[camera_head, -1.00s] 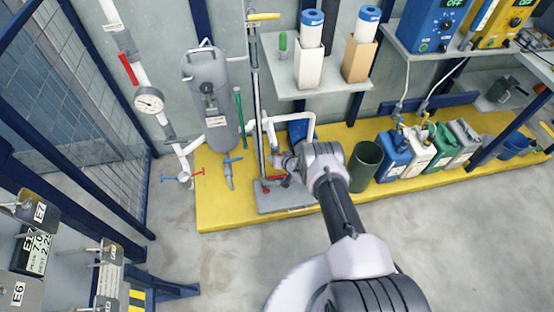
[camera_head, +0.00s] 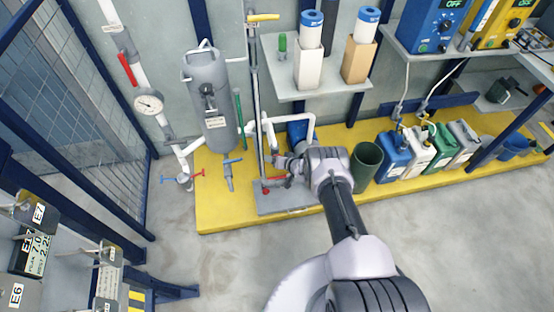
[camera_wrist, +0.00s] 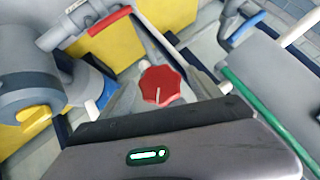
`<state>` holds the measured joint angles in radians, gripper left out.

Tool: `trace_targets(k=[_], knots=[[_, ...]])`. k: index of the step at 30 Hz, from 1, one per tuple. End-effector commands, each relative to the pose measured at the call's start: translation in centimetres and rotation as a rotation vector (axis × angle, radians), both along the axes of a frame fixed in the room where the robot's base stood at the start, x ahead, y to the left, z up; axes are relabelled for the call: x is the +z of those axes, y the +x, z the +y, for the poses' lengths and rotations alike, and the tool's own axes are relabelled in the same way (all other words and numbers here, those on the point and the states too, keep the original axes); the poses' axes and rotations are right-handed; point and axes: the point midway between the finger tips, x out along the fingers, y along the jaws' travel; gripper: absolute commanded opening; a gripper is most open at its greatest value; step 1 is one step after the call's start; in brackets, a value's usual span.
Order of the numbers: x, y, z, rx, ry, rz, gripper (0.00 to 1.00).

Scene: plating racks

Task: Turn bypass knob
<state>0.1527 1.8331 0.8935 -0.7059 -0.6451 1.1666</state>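The bypass knob (camera_wrist: 162,86) is a red scalloped knob with a white pointer line, near the middle of the wrist view. In that view the line points roughly down. My gripper (camera_wrist: 168,92) has its grey fingers spread to either side of the knob, seen from the palm. I cannot tell whether either finger touches it. In the head view my gripper (camera_head: 279,162) is low beside the vertical pipe, over the grey pump base. The knob is hidden behind my wrist there.
A red-handled valve (camera_wrist: 110,21) and a grey motor (camera_wrist: 30,88) with a blue part are close by in the wrist view. A green tube (camera_wrist: 262,105) runs at right. In the head view a grey tank (camera_head: 208,100) stands left and a dark green bin (camera_head: 366,163) right.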

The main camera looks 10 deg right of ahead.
Motion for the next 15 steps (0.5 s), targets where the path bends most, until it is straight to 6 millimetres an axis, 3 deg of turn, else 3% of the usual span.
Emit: trace_targets(k=[8,15], knots=[[0.4,-0.2,-0.1,0.001,-0.001,0.001,0.73],[4.8,-4.1,-1.8,-0.002,0.001,0.003,0.73]])
